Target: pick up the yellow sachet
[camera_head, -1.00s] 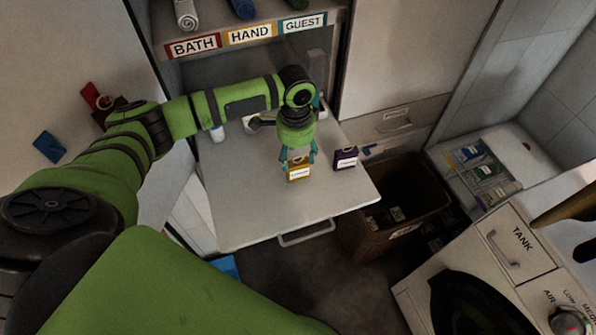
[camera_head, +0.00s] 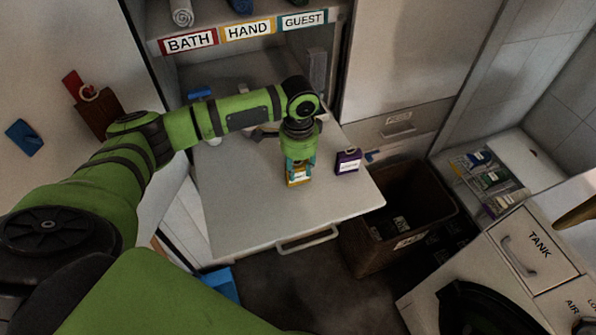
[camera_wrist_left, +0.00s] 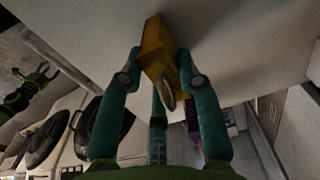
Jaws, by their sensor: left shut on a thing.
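The yellow sachet (camera_head: 298,180) has a white label and is on the pull-out white shelf (camera_head: 245,215), partly covered by my gripper in the head view. My left gripper (camera_head: 299,168) reaches down from above with its teal fingers around the sachet. In the left wrist view the sachet (camera_wrist_left: 160,55) sits between the fingertips of my left gripper (camera_wrist_left: 161,75), shut on it. Whether the sachet still touches the shelf cannot be told.
A purple packet (camera_head: 347,161) stands on the shelf just right of the sachet. A brown bin (camera_head: 365,240) is below the shelf's right edge. Shelves with towel labels (camera_head: 248,31) rise behind. The front left of the shelf is clear.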

